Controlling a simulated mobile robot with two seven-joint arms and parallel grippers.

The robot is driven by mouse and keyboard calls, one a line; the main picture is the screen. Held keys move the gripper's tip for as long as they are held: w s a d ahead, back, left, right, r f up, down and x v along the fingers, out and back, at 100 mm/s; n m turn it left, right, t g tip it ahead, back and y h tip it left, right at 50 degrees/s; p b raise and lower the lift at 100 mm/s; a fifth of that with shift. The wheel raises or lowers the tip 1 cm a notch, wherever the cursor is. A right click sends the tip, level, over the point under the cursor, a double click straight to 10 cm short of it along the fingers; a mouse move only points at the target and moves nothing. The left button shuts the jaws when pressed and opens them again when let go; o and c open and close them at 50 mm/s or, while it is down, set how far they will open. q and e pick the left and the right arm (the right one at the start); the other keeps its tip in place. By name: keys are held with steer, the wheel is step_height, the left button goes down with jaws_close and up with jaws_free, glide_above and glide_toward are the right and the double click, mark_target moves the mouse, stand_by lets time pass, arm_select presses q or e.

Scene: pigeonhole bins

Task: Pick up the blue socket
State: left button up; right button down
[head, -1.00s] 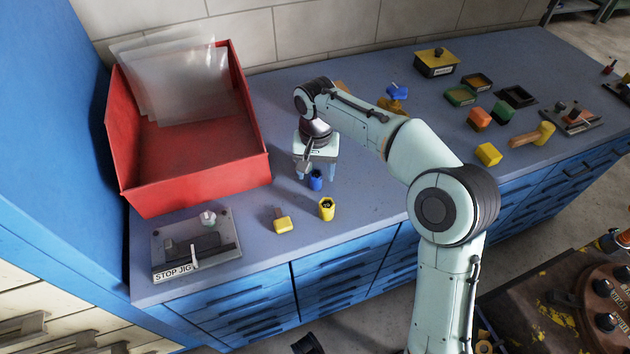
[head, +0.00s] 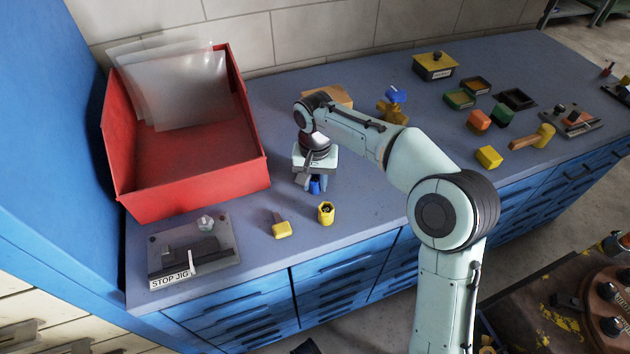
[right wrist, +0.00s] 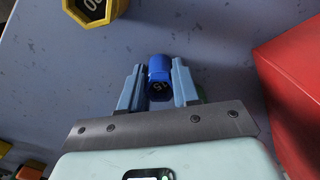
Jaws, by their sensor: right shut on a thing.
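The blue socket (head: 315,187) is a small blue cylinder on the blue-grey bench top, partly hidden by my right gripper (head: 316,182) in the head view. In the right wrist view the socket (right wrist: 159,72) sits between the two light-blue fingers of my right gripper (right wrist: 159,85), with a dark end marked 15. The right gripper is shut on it. I cannot tell whether the socket is clear of the bench. My left gripper is not in view.
A yellow socket (head: 326,213) and a yellow-handled tool (head: 281,228) lie close in front. A red bin (head: 190,190) stands to the left, with the STOP JIG plate (head: 215,250) before it. Several coloured blocks and trays occupy the bench's right side.

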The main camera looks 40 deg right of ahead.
step_height(320, 180, up, 12)
steer(key=r+p, duration=0.1)
steer(key=p, duration=0.3)
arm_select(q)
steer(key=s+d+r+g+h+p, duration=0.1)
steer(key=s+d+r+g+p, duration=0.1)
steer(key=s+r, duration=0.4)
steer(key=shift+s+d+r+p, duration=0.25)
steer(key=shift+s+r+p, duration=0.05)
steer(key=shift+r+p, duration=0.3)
arm_select(e)
step_height(320, 180, up, 7)
glide_above(315, 178)
steer(key=shift+f, duration=0.1)
